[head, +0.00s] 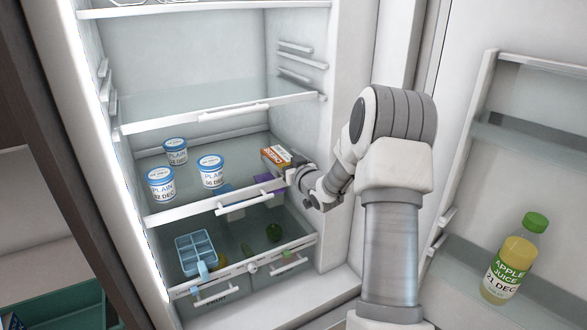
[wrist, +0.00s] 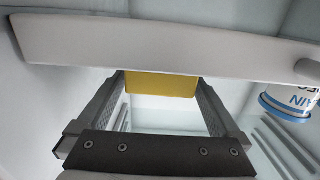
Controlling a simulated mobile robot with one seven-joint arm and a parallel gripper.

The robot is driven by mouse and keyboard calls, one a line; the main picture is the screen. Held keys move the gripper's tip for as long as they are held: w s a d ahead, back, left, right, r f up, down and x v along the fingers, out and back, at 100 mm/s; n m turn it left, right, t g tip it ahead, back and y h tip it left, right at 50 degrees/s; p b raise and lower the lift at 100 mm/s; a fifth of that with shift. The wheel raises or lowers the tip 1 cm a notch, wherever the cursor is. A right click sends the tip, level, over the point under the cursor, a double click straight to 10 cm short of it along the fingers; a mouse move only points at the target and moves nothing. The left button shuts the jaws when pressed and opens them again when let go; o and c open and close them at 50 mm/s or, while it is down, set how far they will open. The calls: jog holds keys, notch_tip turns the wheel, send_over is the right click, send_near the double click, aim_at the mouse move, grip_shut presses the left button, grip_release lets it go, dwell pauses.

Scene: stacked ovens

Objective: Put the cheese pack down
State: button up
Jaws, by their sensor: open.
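The cheese pack (head: 275,157), an orange-brown and white box with lettering, stands at the right end of the middle fridge shelf (head: 165,213). My gripper (head: 292,172) is beside its near right side, at the shelf's right front. In the wrist view, my gripper (wrist: 161,92) has its two fingers wide apart. A yellow face (wrist: 160,84), which looks like part of the cheese pack, shows beyond and between the fingertips. Whether a finger touches it I cannot tell. The pack's lower part is partly hidden in the head view.
Several white-and-blue tubs (head: 161,184) stand on the shelf's left side; one tub (wrist: 288,101) shows in the wrist view. A purple item (head: 268,184) is near my gripper. Below are a blue tray (head: 195,252) and green items. The open door (head: 478,120) holds an apple juice bottle (head: 508,268).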

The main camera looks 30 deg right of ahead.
jog(key=s+b, duration=0.2)
jog(key=s, duration=0.8)
jog(key=shift+s+d+r, duration=0.2)
jog(key=shift+s+r, duration=0.05)
jog(key=shift+s, duration=0.15)
